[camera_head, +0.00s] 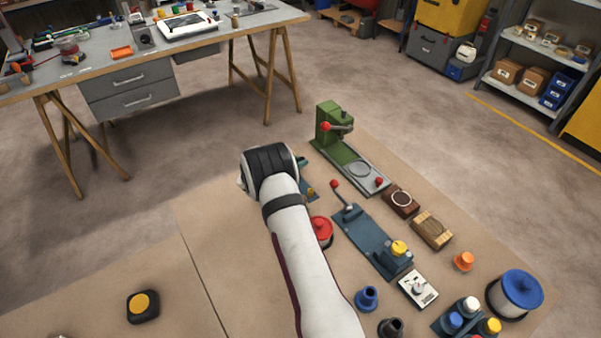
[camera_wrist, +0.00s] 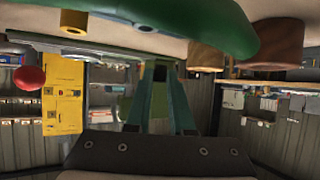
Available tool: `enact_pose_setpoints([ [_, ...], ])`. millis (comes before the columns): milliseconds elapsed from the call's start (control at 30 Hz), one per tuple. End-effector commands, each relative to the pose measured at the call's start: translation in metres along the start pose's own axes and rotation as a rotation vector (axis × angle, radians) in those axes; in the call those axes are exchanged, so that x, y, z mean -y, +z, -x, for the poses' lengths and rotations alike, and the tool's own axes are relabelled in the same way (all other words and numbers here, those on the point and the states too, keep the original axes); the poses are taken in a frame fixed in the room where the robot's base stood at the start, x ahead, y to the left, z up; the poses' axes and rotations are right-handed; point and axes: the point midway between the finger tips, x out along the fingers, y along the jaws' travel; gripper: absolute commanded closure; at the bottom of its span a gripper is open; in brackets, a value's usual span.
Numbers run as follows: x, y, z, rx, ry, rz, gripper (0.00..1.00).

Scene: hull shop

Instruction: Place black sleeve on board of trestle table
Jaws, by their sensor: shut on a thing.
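A dark flared piece that looks like the black sleeve (camera_head: 391,328) stands upright on the near bench, at the bottom of the head view. The trestle table's grey board (camera_head: 185,48) is at the back left, across the floor. In the head view my wrist hides most of my gripper, which is over the bench left of the green press. In the wrist view, my gripper (camera_wrist: 160,72) has its two teal fingers converging on a small dark thing that I cannot identify. The black sleeve is apart from my gripper.
The bench holds a green press (camera_head: 329,125), a blue lever fixture (camera_head: 366,232), a red spool (camera_head: 321,230), a blue sleeve (camera_head: 367,298) and a blue-topped spool (camera_head: 516,290). Tools crowd the board's back and left. Open floor (camera_head: 200,125) separates bench and table.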

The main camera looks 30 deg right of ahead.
Motion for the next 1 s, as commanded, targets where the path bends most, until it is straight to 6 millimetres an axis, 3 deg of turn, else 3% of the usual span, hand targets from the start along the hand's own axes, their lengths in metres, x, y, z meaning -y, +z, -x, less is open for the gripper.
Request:
enact_pose_setpoints([
  [100, -0.001, 0.023, -0.012, 0.003, 0.001, 0.004, 1.00],
  [167, -0.001, 0.029, -0.015, 0.002, 0.001, 0.002, 1.00],
  [500, -0.001, 0.032, -0.017, 0.001, 0.001, 0.001, 1.00],
  [533, -0.001, 0.033, -0.017, 0.001, 0.001, 0.001, 0.77],
  [700, -0.001, 0.032, -0.017, 0.001, 0.001, 0.001, 0.49],
  [1000, -0.001, 0.030, -0.016, 0.001, 0.001, 0.001, 0.49],
])
